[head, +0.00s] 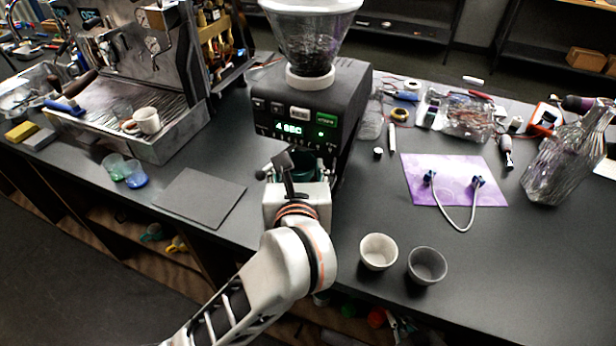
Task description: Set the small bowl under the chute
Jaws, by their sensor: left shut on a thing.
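The grinder (318,100) stands at the middle of the counter with a clear hopper on top and a lit green display; its chute is hidden behind my gripper. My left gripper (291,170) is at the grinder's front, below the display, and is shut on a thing. A dark green rounded thing, which looks like the small bowl (304,164), shows between the fingers, mostly hidden. I cannot tell whether it touches the surface below. My right gripper is not in view.
A white cup (378,251) and a grey cup (427,265) stand near the front edge. A dark mat (200,197) lies left of my gripper. The espresso machine (150,60) is at left. A purple mat (455,172) and a glass carafe (562,160) are at right.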

